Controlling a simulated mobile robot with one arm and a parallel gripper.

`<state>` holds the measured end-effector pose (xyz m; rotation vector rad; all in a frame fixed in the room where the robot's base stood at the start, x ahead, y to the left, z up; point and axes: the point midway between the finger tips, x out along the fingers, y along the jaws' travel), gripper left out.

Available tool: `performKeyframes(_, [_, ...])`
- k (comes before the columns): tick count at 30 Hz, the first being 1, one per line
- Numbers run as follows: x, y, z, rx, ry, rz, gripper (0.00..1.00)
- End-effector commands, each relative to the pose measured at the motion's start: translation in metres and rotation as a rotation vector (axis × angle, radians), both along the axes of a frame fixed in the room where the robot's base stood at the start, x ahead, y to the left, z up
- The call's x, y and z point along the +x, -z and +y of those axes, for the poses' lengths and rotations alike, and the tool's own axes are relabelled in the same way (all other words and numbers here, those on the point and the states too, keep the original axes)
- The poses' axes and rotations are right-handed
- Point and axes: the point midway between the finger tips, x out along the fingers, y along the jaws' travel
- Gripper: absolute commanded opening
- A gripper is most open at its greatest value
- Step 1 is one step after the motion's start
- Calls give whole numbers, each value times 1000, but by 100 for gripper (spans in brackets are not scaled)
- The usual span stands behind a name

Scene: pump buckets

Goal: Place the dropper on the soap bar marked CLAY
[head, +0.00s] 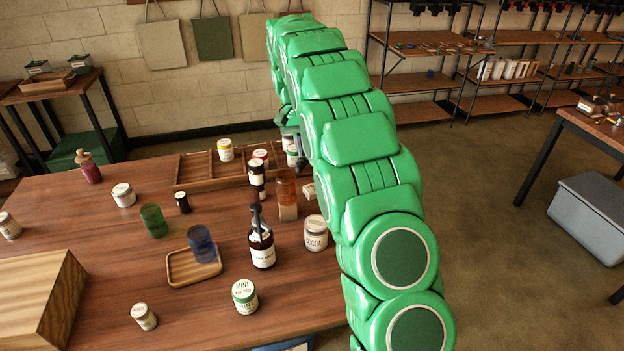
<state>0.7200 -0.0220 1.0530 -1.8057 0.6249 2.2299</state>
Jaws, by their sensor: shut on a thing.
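My gripper (299,153) shows only as a few dark parts at the left edge of my green arm, by the wooden divided tray. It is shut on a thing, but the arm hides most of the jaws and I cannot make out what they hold. I cannot pick out the dropper for certain. A small pale block (309,191), possibly a soap bar, lies partly behind the arm. Its marking is too small to read, and I see no legible CLAY label.
The divided tray (190,182) stands at the table's back. A dark pump bottle (262,248), an amber container (287,200), a COCOA jar (316,236) and a MINT jar (245,297) stand near the arm. A blue cup (201,240) sits on a small tray (182,280).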

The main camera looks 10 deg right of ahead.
Motion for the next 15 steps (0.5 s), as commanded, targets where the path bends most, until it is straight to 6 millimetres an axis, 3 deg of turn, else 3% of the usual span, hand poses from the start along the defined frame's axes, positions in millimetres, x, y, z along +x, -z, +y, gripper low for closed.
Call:
performKeyframes(1, [-8, 18, -6, 24, 55, 53, 0])
performKeyframes(4, [-20, 39, -7, 74, 156, 134, 0])
performKeyframes(15, [-48, 76, -6, 322, 517, 380, 0])
